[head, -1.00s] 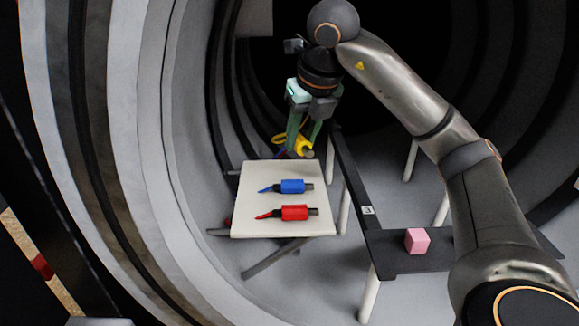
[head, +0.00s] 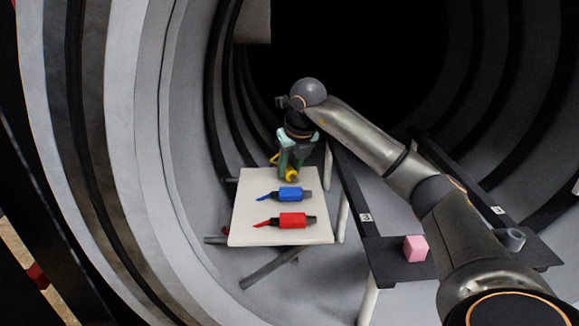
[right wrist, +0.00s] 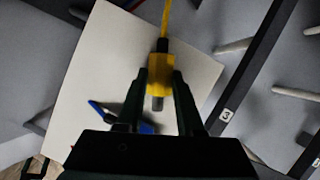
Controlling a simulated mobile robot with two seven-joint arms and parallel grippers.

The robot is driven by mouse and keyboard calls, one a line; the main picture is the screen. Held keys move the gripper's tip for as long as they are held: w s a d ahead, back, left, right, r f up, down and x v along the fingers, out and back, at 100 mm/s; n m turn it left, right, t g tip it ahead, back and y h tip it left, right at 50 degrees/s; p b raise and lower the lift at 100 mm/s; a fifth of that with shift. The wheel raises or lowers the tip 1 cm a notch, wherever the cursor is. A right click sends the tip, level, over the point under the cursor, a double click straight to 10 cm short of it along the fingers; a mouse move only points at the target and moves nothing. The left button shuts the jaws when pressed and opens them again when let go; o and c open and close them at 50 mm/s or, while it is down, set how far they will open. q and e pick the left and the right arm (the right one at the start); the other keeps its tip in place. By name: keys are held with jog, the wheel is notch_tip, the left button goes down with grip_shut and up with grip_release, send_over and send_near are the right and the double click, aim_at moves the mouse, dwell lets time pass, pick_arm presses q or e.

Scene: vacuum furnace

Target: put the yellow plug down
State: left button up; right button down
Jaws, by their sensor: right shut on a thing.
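My right gripper (head: 290,168) is shut on the yellow plug (head: 291,176) at the far edge of the white table (head: 244,205). In the right wrist view the yellow plug (right wrist: 161,70) sits between the two fingers, its yellow tail pointing away and its dark end toward the gripper. I cannot tell whether it touches the tabletop. The blue plug (head: 290,194) lies on the table just nearer than the yellow one, and the red plug (head: 292,221) lies nearer still. The blue plug is partly hidden in the right wrist view (right wrist: 144,126). My left gripper is out of view.
A dark rail frame right of the table carries a tag marked 3 (head: 366,217). A pink cube (head: 415,248) and a grey ring-like part (head: 514,239) rest on the dark plate. Curved furnace walls surround the table, and pale legs stand beside it.

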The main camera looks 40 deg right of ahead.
jog(key=shift+f, duration=0.15)
jog(key=shift+f, duration=0.15)
jog(key=c, duration=0.5)
grip_release()
jog(key=shift+c, duration=0.2)
jog(key=shift+r, duration=0.3)
jog(key=v, duration=1.2)
jog(key=shift+f, duration=0.1)
